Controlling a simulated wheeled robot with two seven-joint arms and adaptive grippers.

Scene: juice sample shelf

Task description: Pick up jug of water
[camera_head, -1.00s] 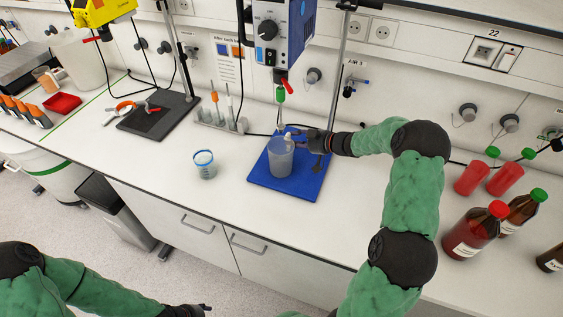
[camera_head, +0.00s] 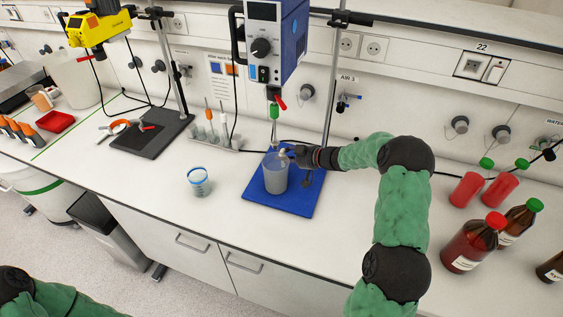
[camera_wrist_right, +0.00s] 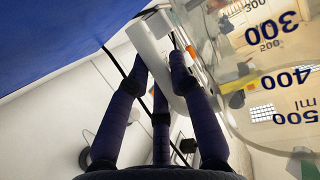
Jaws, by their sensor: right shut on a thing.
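The jug (camera_head: 275,175) is a grey translucent vessel, upright over the blue board (camera_head: 298,203); I cannot tell whether its base touches the board. My right gripper (camera_head: 288,155) reaches in from the right at the jug's upper right side. In the right wrist view the jug's clear wall (camera_wrist_right: 270,92) with blue millilitre numbers fills the right side. There my right gripper's dark fingers (camera_wrist_right: 160,75) are shut on the jug's pale handle (camera_wrist_right: 150,42). My left gripper is out of view; only part of the left arm shows at the lower left.
A blue-and-white stirrer unit (camera_head: 272,45) hangs on a stand above the board. A small beaker with a blue rim (camera_head: 199,183) stands left of the jug.

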